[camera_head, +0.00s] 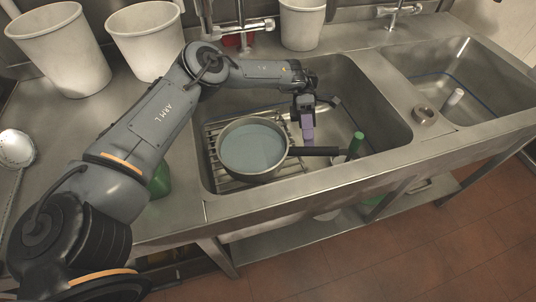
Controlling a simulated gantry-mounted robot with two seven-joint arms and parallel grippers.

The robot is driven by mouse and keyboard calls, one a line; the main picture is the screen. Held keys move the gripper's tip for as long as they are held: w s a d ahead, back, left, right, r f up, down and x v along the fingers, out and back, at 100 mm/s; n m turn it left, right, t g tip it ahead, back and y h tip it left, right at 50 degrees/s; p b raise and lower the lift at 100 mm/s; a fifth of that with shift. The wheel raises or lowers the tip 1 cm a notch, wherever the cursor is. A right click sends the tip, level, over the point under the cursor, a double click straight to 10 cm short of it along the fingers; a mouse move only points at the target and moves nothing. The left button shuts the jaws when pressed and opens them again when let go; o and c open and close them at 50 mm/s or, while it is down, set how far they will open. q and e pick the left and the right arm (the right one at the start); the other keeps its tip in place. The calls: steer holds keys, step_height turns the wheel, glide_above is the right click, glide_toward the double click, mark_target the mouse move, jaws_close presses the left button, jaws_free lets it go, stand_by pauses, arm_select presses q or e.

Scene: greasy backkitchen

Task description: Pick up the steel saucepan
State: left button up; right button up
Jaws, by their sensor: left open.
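The steel saucepan (254,147) sits upright on a wire rack (218,173) in the left sink basin. Its inside looks pale blue, perhaps water. Its dark handle (317,151) points right. My left gripper (309,135) is in the basin, just above and behind the handle near the pan's right rim. It is open and holds nothing. Whether its fingers touch the handle cannot be told from this view. My right gripper is not in view.
A green bottle-like object (355,143) stands close to the handle's end. Basin walls surround the pan. A faucet (245,27) and white buckets (60,50) stand behind. The right basin (450,75) holds a small white cylinder (453,98).

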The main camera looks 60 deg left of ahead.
mark_target(310, 148)
arm_select(q)
steer(key=shift+x, duration=2.2)
steer(key=shift+c, duration=0.3)
jaws_close()
steer(key=shift+r, duration=0.2)
